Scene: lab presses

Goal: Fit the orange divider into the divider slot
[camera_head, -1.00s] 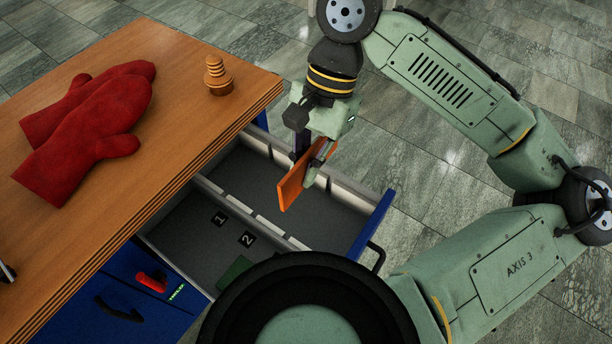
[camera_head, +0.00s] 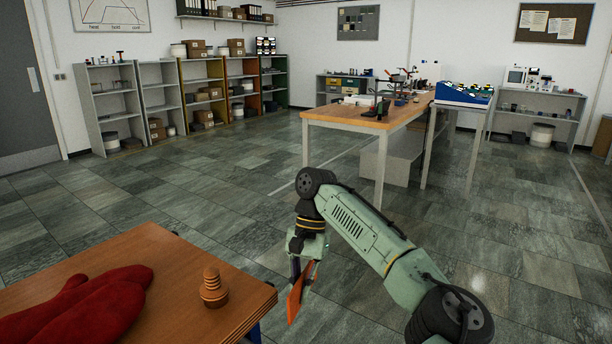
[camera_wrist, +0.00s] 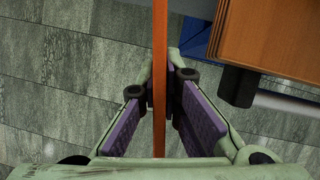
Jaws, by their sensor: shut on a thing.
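The orange divider (camera_head: 297,297) is a thin flat plate held upright on edge by my gripper (camera_head: 309,272). In the wrist view the divider (camera_wrist: 160,75) runs edge-on between the two purple-padded fingers of my gripper (camera_wrist: 160,120), which are shut on it. In the head view my gripper is beyond the right edge of the wooden bench top (camera_head: 160,275). The drawer and the divider slot are out of the head view now. In the wrist view a blue strip (camera_wrist: 195,48) shows beside the bench edge; I cannot tell which part it is.
Open tiled floor (camera_head: 200,190) lies beyond. A second workbench (camera_head: 350,118) and shelves (camera_head: 200,92) stand far back.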

